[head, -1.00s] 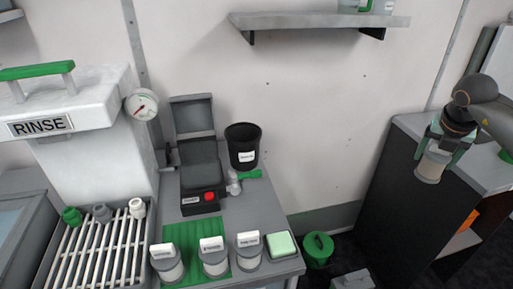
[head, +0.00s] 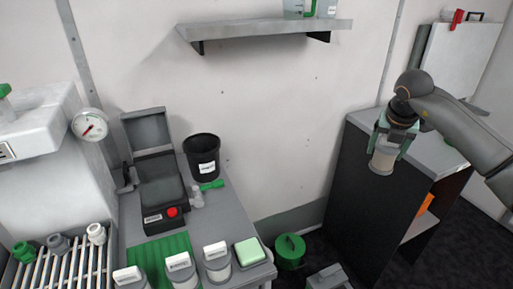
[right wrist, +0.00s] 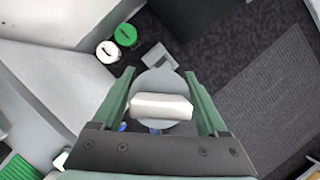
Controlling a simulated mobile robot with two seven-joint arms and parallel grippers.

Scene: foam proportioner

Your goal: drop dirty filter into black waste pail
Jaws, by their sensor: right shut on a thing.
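My right gripper (head: 393,143) is at the right of the head view, in the air in front of a dark cabinet. It is shut on a pale cylindrical filter (head: 382,161), which hangs below the fingers. In the right wrist view the filter's pale part (right wrist: 160,107) sits between the two green fingers, with a grey round part behind it. A black pail (head: 202,150) with a white label stands on the grey bench at the left, well away from the gripper. Its label is too small to read, and its inside looks dark. My left gripper is not in view.
A green lidded bin (head: 290,252) stands on the floor right of the bench. A grey case (head: 160,190) stands open beside the pail. A wall shelf (head: 265,32) hangs above.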

